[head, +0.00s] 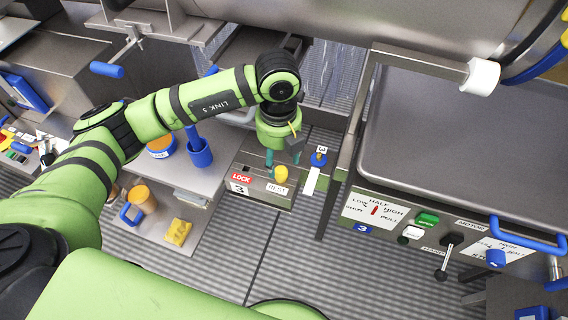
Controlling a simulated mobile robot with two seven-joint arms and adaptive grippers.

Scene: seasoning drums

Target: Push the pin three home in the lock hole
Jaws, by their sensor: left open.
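A steel lock box (255,195) stands below my left arm, with a red LOCK label, a 3 plate and a REST label on its front. A short yellow cylinder (281,174) stands upright on its top, above the REST label. A blue knob with a tag marked 3 (319,158) is just right of the box; I cannot tell which of these is pin three. My left gripper (281,160) points down over the box, open, its fingertips close to the yellow cylinder. I cannot tell whether they touch it. My right gripper is out of view.
A control panel (384,214) with a lever and buttons is at the right, below a large steel tray (455,145). A shelf at the left holds blue and orange containers and a yellow sponge (178,232). The grated floor (310,265) is open below the box.

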